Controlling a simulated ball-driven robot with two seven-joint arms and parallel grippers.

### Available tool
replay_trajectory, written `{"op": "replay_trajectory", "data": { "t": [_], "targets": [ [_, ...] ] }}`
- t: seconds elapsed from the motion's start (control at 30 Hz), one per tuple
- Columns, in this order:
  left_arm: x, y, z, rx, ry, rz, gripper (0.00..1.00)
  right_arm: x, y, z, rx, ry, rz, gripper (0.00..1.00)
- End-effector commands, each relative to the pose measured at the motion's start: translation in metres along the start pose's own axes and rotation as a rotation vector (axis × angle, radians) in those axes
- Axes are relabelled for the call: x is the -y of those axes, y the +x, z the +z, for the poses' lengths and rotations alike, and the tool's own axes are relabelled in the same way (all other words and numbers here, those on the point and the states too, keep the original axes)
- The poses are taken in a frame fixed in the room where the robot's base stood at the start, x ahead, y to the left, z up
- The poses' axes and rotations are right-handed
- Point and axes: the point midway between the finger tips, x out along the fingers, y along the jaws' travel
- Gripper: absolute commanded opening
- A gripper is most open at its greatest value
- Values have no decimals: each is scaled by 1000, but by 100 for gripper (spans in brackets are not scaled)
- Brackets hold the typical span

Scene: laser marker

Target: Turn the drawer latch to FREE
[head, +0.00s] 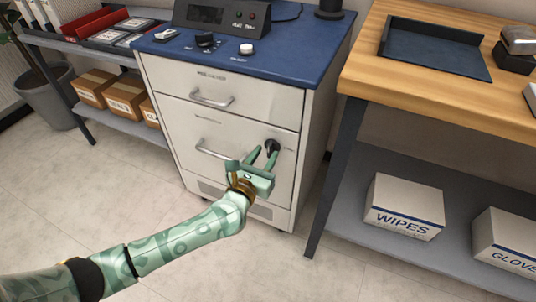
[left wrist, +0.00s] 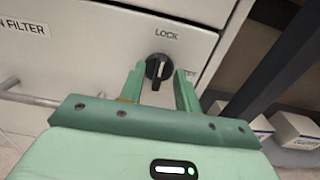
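The drawer latch (head: 272,146) is a round black knob on the lower drawer of the grey-white cabinet. In the left wrist view the latch (left wrist: 158,68) has a raised grip bar standing about upright, under the word LOCK (left wrist: 166,35). A small pale label to its right is partly hidden by a finger; I cannot read it. My left gripper (head: 264,156) is in front of the latch. Its green fingers (left wrist: 160,82) are apart, one on each side of the knob, with narrow gaps showing. My right gripper is not in view.
Drawer handles (head: 212,99) stick out left of the latch. A wooden bench (head: 450,85) with a dark leg (head: 335,180) stands close on the right, boxes (head: 404,207) on its lower shelf. The floor in front of the cabinet is clear.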

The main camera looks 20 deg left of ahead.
Motion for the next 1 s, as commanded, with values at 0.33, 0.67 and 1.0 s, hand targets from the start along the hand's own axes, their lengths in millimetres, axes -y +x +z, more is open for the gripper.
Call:
{"op": "replay_trajectory", "data": {
  "t": [0.33,0.67,1.0],
  "targets": [
    [0,14,1,1,1,-1,33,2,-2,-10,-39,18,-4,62],
    [0,14,1,1,1,0,0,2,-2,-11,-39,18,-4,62],
    [1,14,2,1,55,0,0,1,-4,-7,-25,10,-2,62]
  ]
}}
